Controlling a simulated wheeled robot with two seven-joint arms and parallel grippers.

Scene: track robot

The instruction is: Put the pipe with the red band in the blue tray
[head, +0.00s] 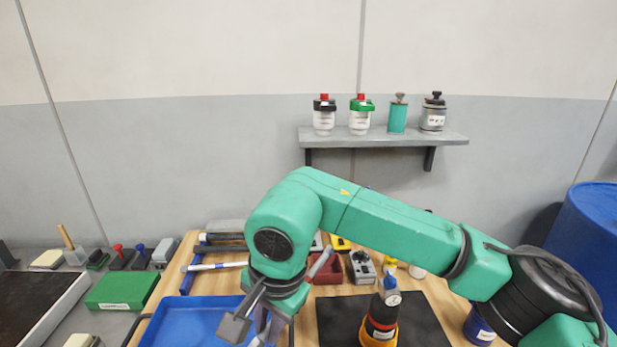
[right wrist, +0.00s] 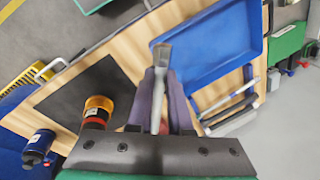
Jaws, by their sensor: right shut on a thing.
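My right gripper (head: 252,324) is shut on a slim grey pipe (right wrist: 161,75). In the right wrist view the pipe stands out between the two fingers (right wrist: 163,100). The blue tray (head: 185,320) lies on the wooden table at the front. My gripper is at the tray's right side in the head view, apparently above its edge. The tray also shows in the right wrist view (right wrist: 205,75), beyond the pipe's tip. My left gripper is not in view.
A dark mat (head: 425,320) and a black bottle with an orange base (head: 381,318) are to the right. A green box (head: 122,290) stands left of the table. A blue barrel (head: 590,235) is far right.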

